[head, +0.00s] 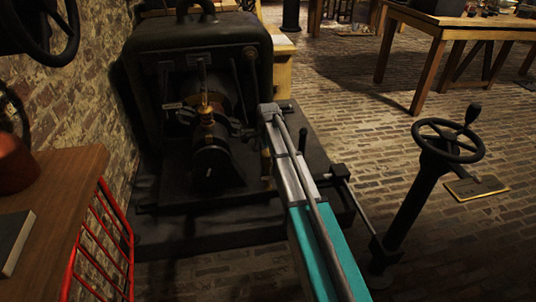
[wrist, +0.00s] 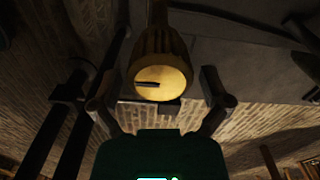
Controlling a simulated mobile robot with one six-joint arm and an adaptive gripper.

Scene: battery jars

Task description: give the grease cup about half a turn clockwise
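The grease cup (head: 206,110) is a small brass piece standing on the dark machine in the head view. In the wrist view its ribbed brass cap (wrist: 160,80) faces me, with a short dark mark on its face pointing left. My gripper (wrist: 158,82) is open, with one finger on each side of the cap and a visible gap on both sides.
The dark machine (head: 196,45) stands by the brick wall. A handwheel on a post (head: 448,140) is at the right. A wooden table (head: 465,28) stands at the back right.

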